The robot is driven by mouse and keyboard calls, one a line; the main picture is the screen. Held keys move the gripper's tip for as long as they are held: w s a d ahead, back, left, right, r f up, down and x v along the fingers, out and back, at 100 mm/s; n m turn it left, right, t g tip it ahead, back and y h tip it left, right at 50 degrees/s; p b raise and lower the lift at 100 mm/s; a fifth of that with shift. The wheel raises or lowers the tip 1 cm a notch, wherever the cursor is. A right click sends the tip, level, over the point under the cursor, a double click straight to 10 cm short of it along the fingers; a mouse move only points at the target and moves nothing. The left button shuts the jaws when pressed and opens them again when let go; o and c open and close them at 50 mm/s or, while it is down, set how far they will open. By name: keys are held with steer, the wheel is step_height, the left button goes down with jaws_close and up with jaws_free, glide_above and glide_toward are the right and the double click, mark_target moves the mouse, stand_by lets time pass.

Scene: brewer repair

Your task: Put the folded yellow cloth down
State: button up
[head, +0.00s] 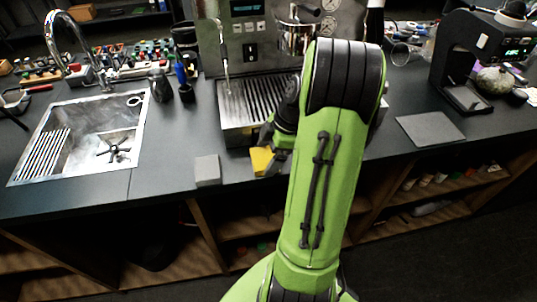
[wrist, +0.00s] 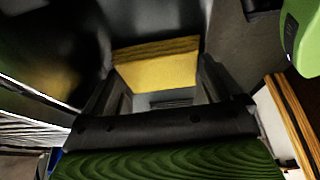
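The folded yellow cloth (head: 262,160) shows just left of my arm, at the counter's front edge below the espresso machine. In the wrist view the cloth (wrist: 157,70) fills the space between the two dark fingers of my gripper (wrist: 155,82), with its layered edge at the top. The fingers appear shut on it. In the head view my green arm hides most of the gripper. I cannot tell whether the cloth touches the counter.
A grey block (head: 207,170) stands left of the cloth on the dark counter (head: 165,150). The espresso machine (head: 250,60) with its drip tray is behind. A sink (head: 85,140) lies left. A flat grey mat (head: 430,128) and black grinder (head: 462,60) are right.

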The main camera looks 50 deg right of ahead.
steer(key=shift+s+a+f, duration=0.1)
steer(key=shift+s+f, duration=0.15)
steer(key=shift+f, duration=0.4)
steer(key=w+p+v, duration=0.1)
steer(key=p+v, duration=0.4)
steer(key=v, duration=0.8)
step_height(320, 180, up, 4)
steer(key=m, duration=0.2)
glide_above(263, 163)
steer(key=s+a+r+m+h, duration=0.1)
steer(key=a+r+m+h, duration=0.2)
steer(key=a, duration=0.8)
steer(key=s+a+m+t, duration=0.2)
steer(key=s+a+m, duration=0.4)
steer(key=s, duration=0.3)
steer(key=shift+s+a+r+t+h, duration=0.2)
steer(key=shift+a+r+t+h, duration=0.15)
steer(key=shift+a, duration=0.5)
steer(key=shift+d, duration=0.1)
